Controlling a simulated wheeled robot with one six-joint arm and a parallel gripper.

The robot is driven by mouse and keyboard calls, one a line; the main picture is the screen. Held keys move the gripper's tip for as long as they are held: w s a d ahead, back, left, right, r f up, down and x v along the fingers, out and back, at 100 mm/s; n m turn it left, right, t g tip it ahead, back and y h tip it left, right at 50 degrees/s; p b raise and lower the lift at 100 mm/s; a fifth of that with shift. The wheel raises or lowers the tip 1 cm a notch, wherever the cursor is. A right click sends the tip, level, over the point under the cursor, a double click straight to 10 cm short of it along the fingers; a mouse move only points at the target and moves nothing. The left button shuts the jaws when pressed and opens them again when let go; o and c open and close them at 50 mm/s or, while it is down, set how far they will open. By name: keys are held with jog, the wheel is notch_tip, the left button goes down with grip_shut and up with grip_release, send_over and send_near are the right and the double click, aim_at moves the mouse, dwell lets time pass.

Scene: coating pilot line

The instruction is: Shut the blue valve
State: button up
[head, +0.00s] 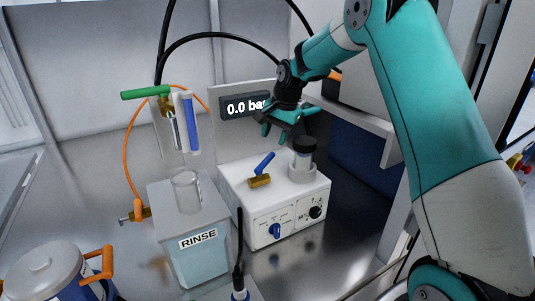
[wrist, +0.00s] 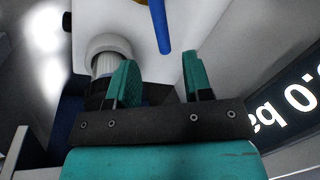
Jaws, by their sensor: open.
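The blue valve (head: 260,181) is a brass body with a blue lever, on top of the white control box (head: 235,188). In the head view its lever (head: 265,163) slants up to the right. My gripper (head: 283,137) is above and behind the box, higher than the lever and apart from it. In the wrist view the gripper (wrist: 158,72) is open, with nothing between its two teal fingers. The blue lever (wrist: 162,28) shows just beyond the fingertips, between them in the picture. A bit of the brass body is at that view's top edge.
A clear jar with a black cap (head: 303,157) stands on the box close to the gripper. A pressure display (head: 243,106) is behind. A RINSE tank (head: 190,250), a green-handled valve (head: 145,92) and a lidded pot (head: 45,270) are to the left.

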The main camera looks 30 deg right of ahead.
aim_at(267, 159)
jog(key=p+x, duration=0.2)
jog(key=x, duration=0.6)
jog(key=shift+f, duration=0.3)
grip_shut()
